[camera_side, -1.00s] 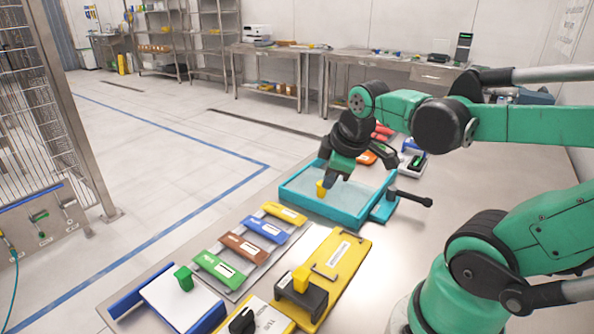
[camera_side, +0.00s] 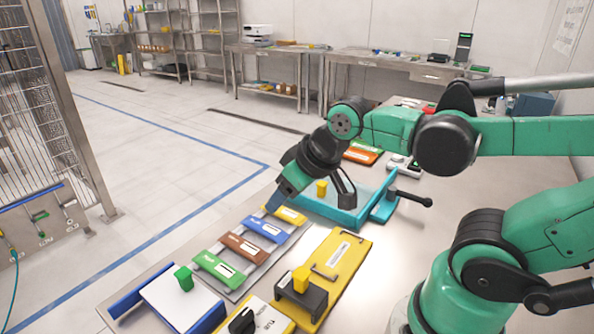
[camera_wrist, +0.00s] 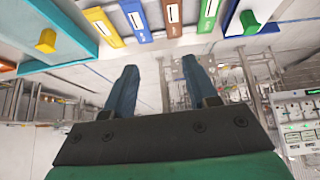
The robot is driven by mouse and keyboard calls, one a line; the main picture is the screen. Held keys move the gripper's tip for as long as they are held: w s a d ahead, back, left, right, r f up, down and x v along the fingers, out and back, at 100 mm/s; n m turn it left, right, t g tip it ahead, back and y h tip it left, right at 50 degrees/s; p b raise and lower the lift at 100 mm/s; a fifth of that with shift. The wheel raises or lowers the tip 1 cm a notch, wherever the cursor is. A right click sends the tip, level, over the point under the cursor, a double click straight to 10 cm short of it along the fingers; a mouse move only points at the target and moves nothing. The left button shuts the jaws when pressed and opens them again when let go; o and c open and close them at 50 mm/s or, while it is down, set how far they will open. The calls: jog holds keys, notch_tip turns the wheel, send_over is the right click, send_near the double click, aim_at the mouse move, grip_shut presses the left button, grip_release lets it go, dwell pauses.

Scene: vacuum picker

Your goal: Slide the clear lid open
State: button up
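The teal-framed box (camera_side: 352,219) stands in the middle of the bench, partly hidden by my arm. Its clear lid (camera_side: 345,197) carries a yellow knob (camera_side: 321,188). In the wrist view, the yellow knob (camera_wrist: 46,41) stands on the pale lid at the upper left, with the teal frame (camera_wrist: 88,40) beside it. My gripper (camera_side: 272,206) is left of the box, above the far end of the coloured slider row, apart from the knob. In the wrist view my gripper (camera_wrist: 159,75) shows two blue fingers spread wide with nothing between them.
Yellow (camera_side: 289,214), blue (camera_side: 264,229), brown (camera_side: 243,246) and green (camera_side: 217,268) labelled sliders lie in a row beside the box. A yellow board (camera_side: 345,264) with handles is in front. A white panel with a green knob (camera_side: 183,278) is at the lower left.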

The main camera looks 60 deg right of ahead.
jog(key=w+d+g, duration=0.4)
jog(key=d, duration=0.5)
jog(key=g, duration=0.3)
send_over(322, 184)
jog(key=f, duration=0.5)
jog(key=shift+s+a, duration=0.1)
jog(key=shift+a, duration=0.15)
jog(key=shift+d+f, duration=0.15)
jog(key=shift+f, duration=2.65)
grip_shut()
